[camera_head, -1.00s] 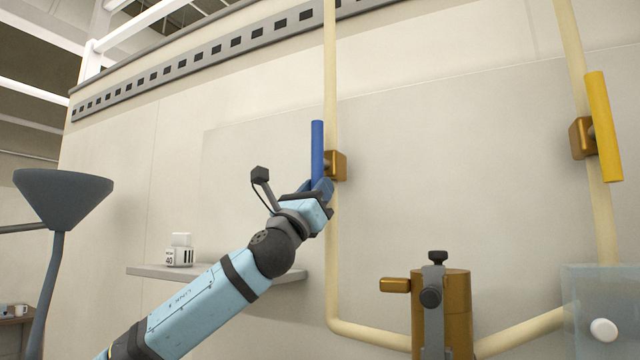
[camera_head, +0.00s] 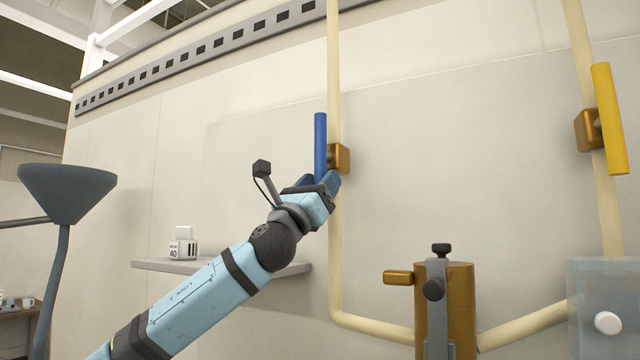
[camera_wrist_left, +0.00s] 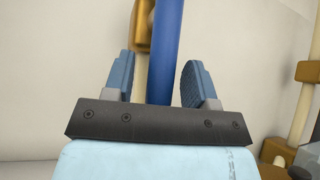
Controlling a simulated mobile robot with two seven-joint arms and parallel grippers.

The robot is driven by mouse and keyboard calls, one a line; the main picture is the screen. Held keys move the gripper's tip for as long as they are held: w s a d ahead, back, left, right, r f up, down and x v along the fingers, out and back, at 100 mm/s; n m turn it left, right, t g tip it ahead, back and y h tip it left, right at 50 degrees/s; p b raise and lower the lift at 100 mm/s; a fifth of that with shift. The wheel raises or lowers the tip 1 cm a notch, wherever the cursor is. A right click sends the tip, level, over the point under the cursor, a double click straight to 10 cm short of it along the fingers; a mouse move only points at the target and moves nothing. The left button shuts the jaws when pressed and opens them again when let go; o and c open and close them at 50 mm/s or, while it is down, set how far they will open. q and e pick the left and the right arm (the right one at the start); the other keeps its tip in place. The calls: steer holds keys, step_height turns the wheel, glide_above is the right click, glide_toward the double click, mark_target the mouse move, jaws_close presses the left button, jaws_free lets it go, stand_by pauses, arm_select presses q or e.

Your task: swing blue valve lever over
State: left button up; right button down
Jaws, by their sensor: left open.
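The blue valve lever (camera_head: 320,142) stands upright beside its brass valve body (camera_head: 341,158) on a cream vertical pipe. My left gripper (camera_head: 322,182) is at the lever's lower end, which is hidden behind it. In the left wrist view the blue lever (camera_wrist_left: 165,50) passes between the two open fingers (camera_wrist_left: 158,82), with a gap on each side. The brass body (camera_wrist_left: 143,28) shows behind the left finger there. My right gripper is not in view.
A yellow lever (camera_head: 609,118) is on a second pipe at right. A brass cylinder (camera_head: 461,305) with a dark clamp stands low between the pipes. A small wall shelf (camera_head: 220,266) carries a white box (camera_head: 183,244). A grey funnel shape (camera_head: 68,190) is at left.

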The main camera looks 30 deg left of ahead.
arm_select(q)
steer(key=b+v, duration=0.4)
steer(key=v, duration=0.9)
steer(key=shift+s, duration=0.2)
steer(key=shift+a+f, duration=0.15)
